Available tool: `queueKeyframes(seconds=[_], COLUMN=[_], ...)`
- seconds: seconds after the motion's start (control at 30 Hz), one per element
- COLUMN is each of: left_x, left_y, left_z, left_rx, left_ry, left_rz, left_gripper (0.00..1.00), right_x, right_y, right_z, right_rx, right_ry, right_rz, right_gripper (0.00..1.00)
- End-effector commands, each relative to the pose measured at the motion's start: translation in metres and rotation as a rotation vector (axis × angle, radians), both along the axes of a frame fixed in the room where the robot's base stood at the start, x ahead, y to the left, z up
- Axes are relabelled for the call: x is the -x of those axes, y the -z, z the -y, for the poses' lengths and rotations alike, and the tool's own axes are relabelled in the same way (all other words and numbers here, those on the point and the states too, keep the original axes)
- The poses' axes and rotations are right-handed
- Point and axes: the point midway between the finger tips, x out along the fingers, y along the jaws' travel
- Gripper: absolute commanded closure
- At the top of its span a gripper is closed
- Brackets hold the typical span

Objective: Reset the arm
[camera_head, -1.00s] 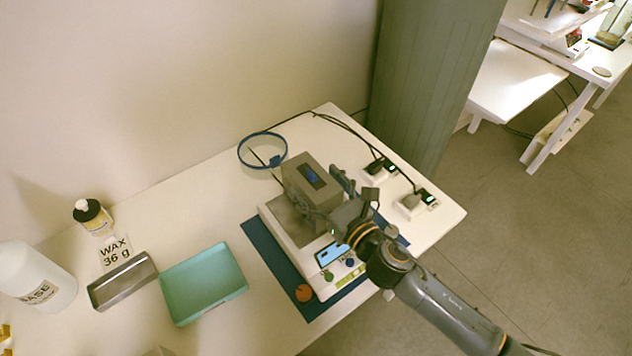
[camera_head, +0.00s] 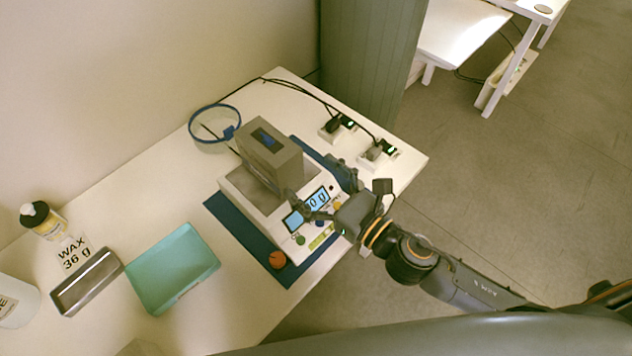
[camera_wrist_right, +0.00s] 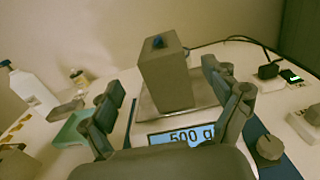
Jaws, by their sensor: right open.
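A grey block (camera_head: 270,157) with a blue mark on top stands upright on the white scale (camera_head: 238,188). The scale's lit display (camera_wrist_right: 180,137) reads 500 g in the right wrist view; the gripper partly hides it in the head view. My right gripper (camera_head: 322,191) is open and empty on the near right side of the block. In the right wrist view its fingers stand apart to either side of the block (camera_wrist_right: 165,85), which is ahead of them and not held. My left gripper is out of view.
The scale sits on a dark blue mat (camera_head: 232,228). A teal tray (camera_head: 172,268), a metal tin (camera_head: 87,282), a WAX 36 g label (camera_head: 73,252) and bottles stand left. A blue ring (camera_head: 215,123) lies behind. Power sockets with cables (camera_head: 377,154) are right.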

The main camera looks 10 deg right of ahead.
Motion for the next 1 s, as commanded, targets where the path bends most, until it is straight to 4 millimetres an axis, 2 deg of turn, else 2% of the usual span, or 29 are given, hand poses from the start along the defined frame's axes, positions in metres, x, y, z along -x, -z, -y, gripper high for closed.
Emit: queueKeyframes(seconds=[0.2,0.77,0.87,0.97,1.0], left_x=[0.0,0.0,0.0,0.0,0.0], left_y=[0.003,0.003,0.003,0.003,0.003], left_z=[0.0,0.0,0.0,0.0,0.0], left_rx=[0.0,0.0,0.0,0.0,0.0], left_ry=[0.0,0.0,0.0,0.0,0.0], left_rz=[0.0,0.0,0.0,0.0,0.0], left_gripper=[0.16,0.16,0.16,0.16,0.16], right_x=[0.009,0.006,-0.003,-0.012,-0.014], right_y=[-0.001,-0.002,-0.002,0.004,0.011], right_z=[0.005,0.008,0.023,0.053,0.068], right_rx=[0.001,-0.036,-0.192,-0.494,-0.645], right_ry=[-0.002,0.022,0.12,0.303,0.396], right_rz=[0.001,-0.025,-0.137,-0.339,-0.432], right_gripper=[0.12,0.12,0.12,0.12,0.12])
